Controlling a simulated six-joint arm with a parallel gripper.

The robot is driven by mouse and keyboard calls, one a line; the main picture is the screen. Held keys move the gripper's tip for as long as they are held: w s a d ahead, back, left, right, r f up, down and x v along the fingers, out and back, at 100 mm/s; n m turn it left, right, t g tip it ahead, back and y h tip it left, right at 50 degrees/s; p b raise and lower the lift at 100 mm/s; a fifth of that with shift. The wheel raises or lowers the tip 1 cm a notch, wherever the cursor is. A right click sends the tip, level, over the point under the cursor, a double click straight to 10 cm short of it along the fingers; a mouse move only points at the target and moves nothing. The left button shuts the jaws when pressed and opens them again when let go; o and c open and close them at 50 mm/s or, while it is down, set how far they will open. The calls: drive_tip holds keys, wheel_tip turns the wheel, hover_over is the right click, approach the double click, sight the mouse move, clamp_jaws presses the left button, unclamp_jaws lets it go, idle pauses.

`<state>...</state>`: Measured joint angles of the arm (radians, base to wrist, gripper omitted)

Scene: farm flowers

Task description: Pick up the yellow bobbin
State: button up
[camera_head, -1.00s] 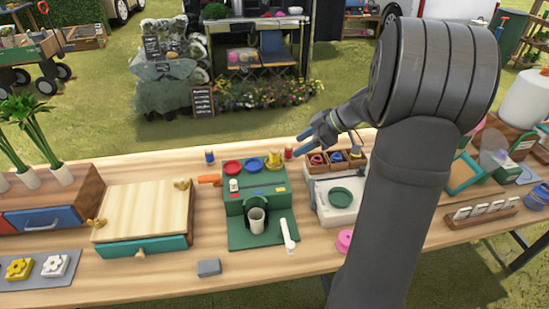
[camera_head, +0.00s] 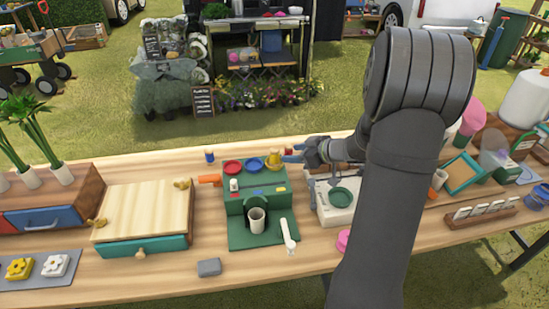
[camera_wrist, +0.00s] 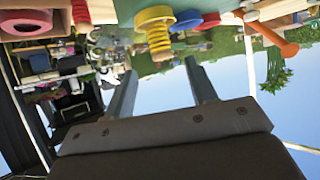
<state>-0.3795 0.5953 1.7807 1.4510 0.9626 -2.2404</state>
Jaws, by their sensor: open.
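The yellow bobbin (camera_head: 273,161) stands at the back right corner of the green machine (camera_head: 254,188), beside a red disc and a blue disc. In the wrist view the yellow bobbin (camera_wrist: 157,35) hangs upside down in the picture, as a ribbed yellow spool with a wide rim. My gripper (camera_head: 290,154) is just right of it in the head view, low over the back of the table. In the wrist view my gripper (camera_wrist: 160,68) has its two fingers apart with nothing between them. The bobbin lies just beyond the fingertips, roughly in line with the gap.
The red disc (camera_head: 233,167) and blue disc (camera_head: 254,163) sit left of the bobbin. A small red bobbin (camera_head: 288,149) stands close behind my fingertips. A blue bobbin (camera_head: 210,157) stands further left. A white machine (camera_head: 336,209) is below my wrist. An orange handle (camera_head: 209,179) juts left.

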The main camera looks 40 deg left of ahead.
hover_over(279, 166)
wheel_tip(279, 166, down, 3)
drive_tip(key=shift+w+r, duration=0.1)
drive_tip(key=c, duration=1)
